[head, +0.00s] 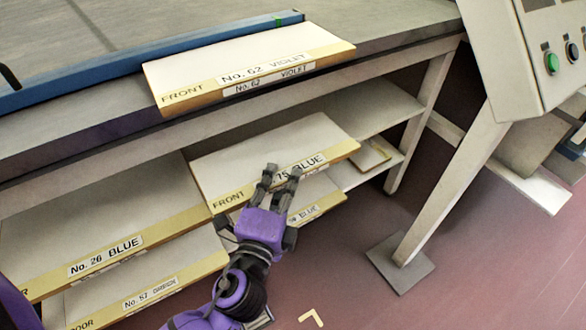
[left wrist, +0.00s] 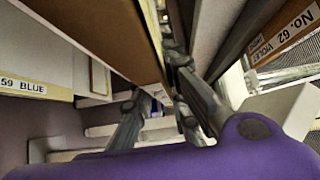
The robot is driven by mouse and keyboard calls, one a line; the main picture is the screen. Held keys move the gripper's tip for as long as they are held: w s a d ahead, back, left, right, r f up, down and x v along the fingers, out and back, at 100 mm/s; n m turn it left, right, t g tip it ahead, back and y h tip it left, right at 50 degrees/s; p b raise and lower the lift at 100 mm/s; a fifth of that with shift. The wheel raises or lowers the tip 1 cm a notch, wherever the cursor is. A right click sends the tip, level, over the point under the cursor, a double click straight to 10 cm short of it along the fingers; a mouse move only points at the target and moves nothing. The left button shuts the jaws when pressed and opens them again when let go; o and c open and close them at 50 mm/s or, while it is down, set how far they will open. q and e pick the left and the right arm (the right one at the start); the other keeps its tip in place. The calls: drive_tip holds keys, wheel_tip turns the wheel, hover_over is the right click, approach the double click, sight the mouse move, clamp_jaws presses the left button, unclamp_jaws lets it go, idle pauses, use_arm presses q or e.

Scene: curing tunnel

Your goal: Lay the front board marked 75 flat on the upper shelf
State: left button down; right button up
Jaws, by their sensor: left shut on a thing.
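The front board marked 75 BLUE (head: 250,150) has a white top and a yellow front edge lettered FRONT. It lies about level between the table top and a lower board, its far part under the table. My left gripper (head: 282,174) is shut on its front edge near the label and hides part of the lettering. In the left wrist view the fingers (left wrist: 163,110) sit either side of the board's edge. The upper shelf (head: 375,104) shows at the board's right; I cannot tell whether the board touches it. My right gripper is not in view.
The board No. 62 VIOLET (head: 250,62) overhangs the table edge above. A BLUE board (head: 318,208) lies below, reading 59 in the wrist view (left wrist: 22,86). Boards No. 26 BLUE (head: 100,235) and No. 57 (head: 150,285) are at left.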

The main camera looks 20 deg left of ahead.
use_arm(q)
drive_tip(key=w+f, duration=0.1)
drive_tip(key=w, duration=0.1)
drive_tip(key=w+f+b, duration=0.1)
drive_tip(key=w, duration=0.1)
drive_tip(key=w+a, duration=0.1)
drive_tip(key=w, duration=0.1)
drive_tip(key=shift+w+f, duration=0.25)
drive_tip(key=shift+f, duration=0.15)
drive_tip(key=w+f+b, duration=0.5)
drive_tip(key=f+b, duration=0.1)
drive_tip(key=f, duration=0.3)
drive_tip(key=shift+w+a+f, duration=0.25)
drive_tip(key=shift+a, duration=0.2)
drive_tip(key=c, duration=2)
unclamp_jaws()
drive_tip(key=shift+f, duration=0.1)
drive_tip(key=shift+c, duration=0.2)
drive_tip(key=o, duration=0.3)
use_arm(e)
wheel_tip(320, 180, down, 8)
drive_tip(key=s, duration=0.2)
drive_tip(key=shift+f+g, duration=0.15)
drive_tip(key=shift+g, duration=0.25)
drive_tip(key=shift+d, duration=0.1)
